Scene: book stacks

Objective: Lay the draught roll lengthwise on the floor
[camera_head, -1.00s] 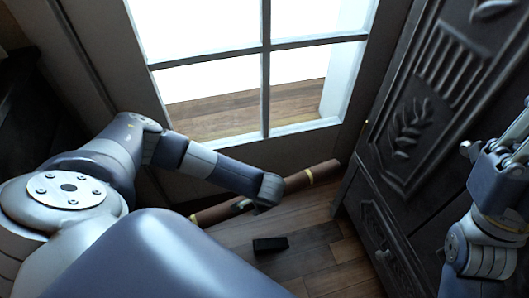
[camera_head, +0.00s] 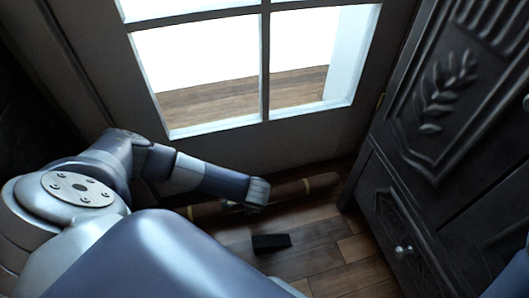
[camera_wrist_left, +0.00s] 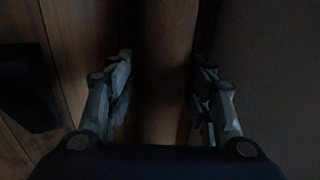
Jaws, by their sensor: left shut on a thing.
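The draught roll (camera_head: 292,190) is a long brown tube with yellowish bands, lying along the foot of the glazed door, low at floor level. I cannot tell whether its whole length touches the floor. My left gripper (camera_head: 246,205) is shut around its middle from above, and the forearm partly hides it. In the left wrist view the roll (camera_wrist_left: 165,70) runs between the two fingers of the left gripper (camera_wrist_left: 160,90). My right gripper is out of view; only a bit of what looks like my right arm shows at the lower right edge.
A small black block (camera_head: 271,242) lies on the wooden floor (camera_head: 325,262) in front of the roll. A dark carved cabinet (camera_head: 385,215) with a round knob stands to the right, near the roll's right end. The glazed door (camera_head: 300,135) is behind.

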